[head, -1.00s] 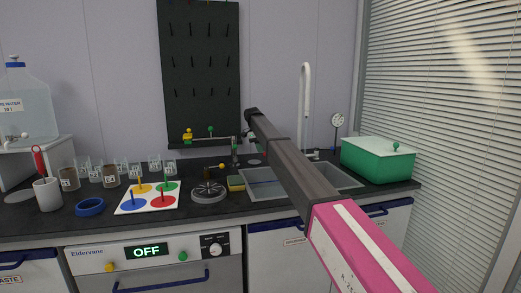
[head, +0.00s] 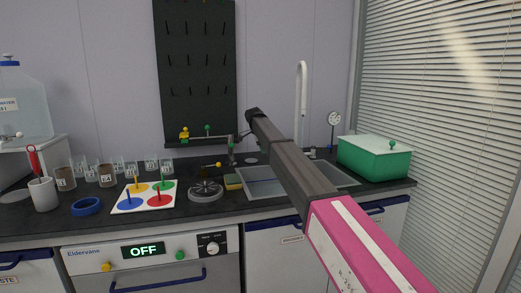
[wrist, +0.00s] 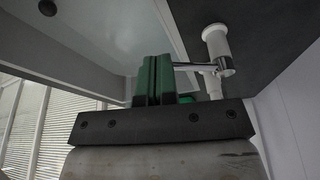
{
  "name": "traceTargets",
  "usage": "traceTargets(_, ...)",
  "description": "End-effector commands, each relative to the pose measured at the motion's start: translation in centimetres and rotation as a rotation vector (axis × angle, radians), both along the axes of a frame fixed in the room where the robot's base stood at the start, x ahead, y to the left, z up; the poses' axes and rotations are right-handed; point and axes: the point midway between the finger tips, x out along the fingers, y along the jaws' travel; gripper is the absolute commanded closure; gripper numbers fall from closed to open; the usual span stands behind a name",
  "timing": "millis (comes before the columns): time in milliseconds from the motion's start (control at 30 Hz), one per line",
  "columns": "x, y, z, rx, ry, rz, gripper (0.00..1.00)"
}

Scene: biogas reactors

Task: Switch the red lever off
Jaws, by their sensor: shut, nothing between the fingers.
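I cannot make out a red lever in either view. In the wrist view my gripper (wrist: 152,80) shows two green fingers pressed together with nothing between them. A chrome side handle (wrist: 195,67) on a white tap post (wrist: 215,40) is close to the right of the fingertips; I cannot tell whether they touch. In the head view the white tap (head: 302,90) rises behind the sink (head: 262,187). My arm crosses in front of the sink and hides part of it, and my gripper is not clearly visible there.
A green box (head: 375,158) stands right of the sink. Left are a round black burner (head: 206,191), a board with coloured discs (head: 128,209), glass beakers and a cup (head: 43,195) with a red-handled tool. The oven display (head: 144,251) reads OFF. Blinds close off the right.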

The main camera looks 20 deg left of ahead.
Motion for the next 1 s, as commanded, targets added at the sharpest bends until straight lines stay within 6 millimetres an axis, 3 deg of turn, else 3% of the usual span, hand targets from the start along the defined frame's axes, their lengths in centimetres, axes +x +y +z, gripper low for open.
traceTargets(367, -0.7, -3.4, 0.0, 0.000, -0.001, 0.333, 1.00)
traceTargets(1000, -0.1, -5.6, -0.1, 0.000, 0.002, 0.328, 1.00)
